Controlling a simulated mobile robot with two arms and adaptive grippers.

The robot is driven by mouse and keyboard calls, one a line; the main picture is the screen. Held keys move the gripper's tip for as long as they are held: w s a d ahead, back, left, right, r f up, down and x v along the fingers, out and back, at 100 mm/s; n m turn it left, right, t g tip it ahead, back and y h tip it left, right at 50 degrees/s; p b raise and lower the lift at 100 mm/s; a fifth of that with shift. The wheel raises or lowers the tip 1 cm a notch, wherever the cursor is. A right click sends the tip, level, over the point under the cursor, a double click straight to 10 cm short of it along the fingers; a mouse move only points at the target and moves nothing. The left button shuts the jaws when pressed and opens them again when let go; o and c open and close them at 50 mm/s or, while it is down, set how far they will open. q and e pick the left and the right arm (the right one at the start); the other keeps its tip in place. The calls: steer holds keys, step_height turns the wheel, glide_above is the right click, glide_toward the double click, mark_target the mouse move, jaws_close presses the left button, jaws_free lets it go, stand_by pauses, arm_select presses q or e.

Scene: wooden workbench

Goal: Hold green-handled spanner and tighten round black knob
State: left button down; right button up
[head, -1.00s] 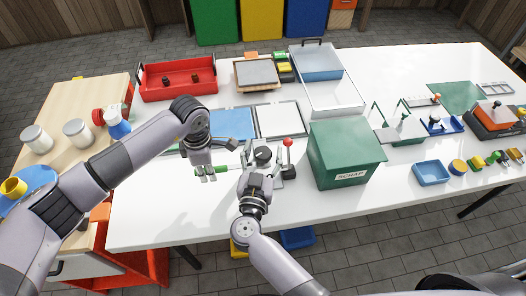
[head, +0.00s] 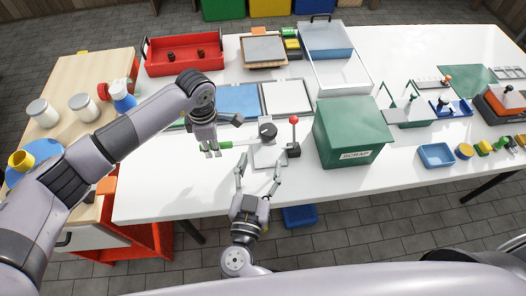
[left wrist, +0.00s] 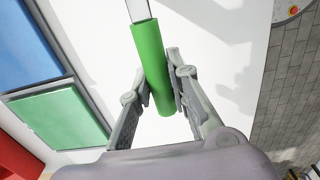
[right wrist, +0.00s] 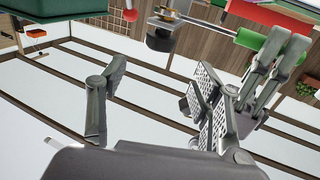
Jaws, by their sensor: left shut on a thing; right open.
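The green-handled spanner shows its green handle (head: 225,145) beside my left gripper (head: 211,150). In the left wrist view the green handle (left wrist: 152,75) lies between the two fingers of that gripper (left wrist: 156,80), which are shut on it. The round black knob (head: 267,131) stands on a small grey fixture (head: 268,156) to the right of the spanner. A dark round part, apparently the knob (right wrist: 160,40), shows in the right wrist view near the spanner's metal. My right gripper (head: 258,172) is open and empty, its fingers spread in front of the knob and apart from it.
A red-balled lever (head: 293,121) stands just right of the knob, with the green scrap box (head: 350,130) beyond it. Blue and white panels (head: 287,97) lie behind. The white bench top (head: 160,195) is clear at the front left.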

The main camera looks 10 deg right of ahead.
steer(key=shift+s+a, duration=0.1)
steer(key=shift+s, duration=0.15)
steer(key=shift+w, duration=0.1)
